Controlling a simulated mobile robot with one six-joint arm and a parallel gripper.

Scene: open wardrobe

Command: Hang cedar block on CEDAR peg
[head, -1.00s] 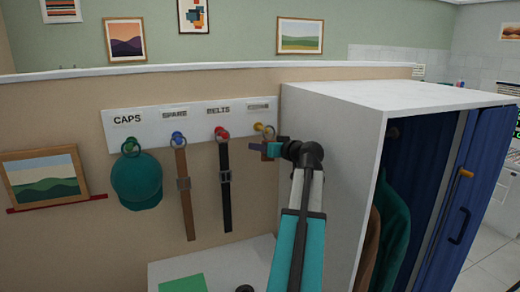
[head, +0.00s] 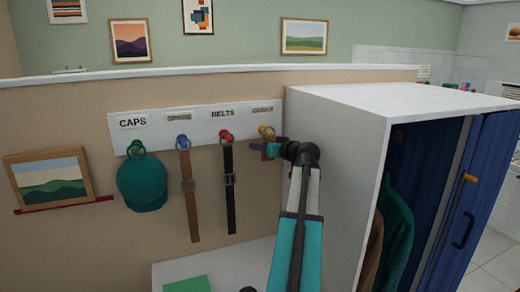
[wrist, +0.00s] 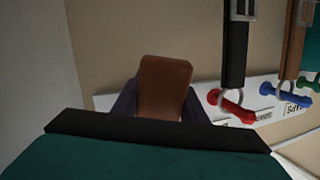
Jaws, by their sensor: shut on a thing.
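My gripper (head: 260,147) is at the right end of the white peg board, just below the yellow CEDAR peg (head: 264,130). It is shut on the brown cedar block (wrist: 165,88), which shows between the dark fingers in the wrist view. In the head view only a small brown part of the block (head: 265,153) shows behind the fingers. The label above the yellow peg is small and blurred. Whether the block's ring is around the peg or only near it, I cannot tell. The yellow peg is hidden in the wrist view.
The red peg (head: 226,136) next to it holds a black belt (head: 228,190). The blue peg (head: 183,142) holds a brown belt (head: 188,200), and a teal cap (head: 142,185) hangs at the left. The white wardrobe side (head: 335,170) stands close on the right.

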